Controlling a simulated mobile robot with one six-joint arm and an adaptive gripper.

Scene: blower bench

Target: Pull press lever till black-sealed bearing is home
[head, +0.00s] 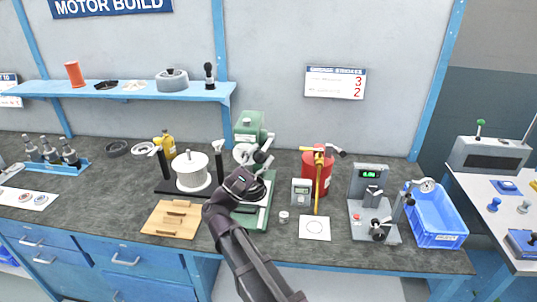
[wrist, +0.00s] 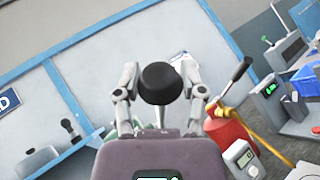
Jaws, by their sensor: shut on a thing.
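The green press (head: 249,121) stands on the bench in the middle of the head view, its green base (head: 264,210) partly behind my arm. My gripper (head: 262,158) is at the front of the press, right of its column. In the wrist view my gripper (wrist: 160,90) has its two grey fingers on either side of a round black knob (wrist: 160,82), the press lever's end, and is shut on it. The lever's shaft is mostly hidden behind the knob and my gripper. I cannot make out the black-sealed bearing or its seat; my arm and gripper cover that area.
A red cylinder (head: 310,178) with a yellow strap and a small grey meter (head: 301,191) stand close right of the press. A blue bin (head: 438,237) is at the right.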

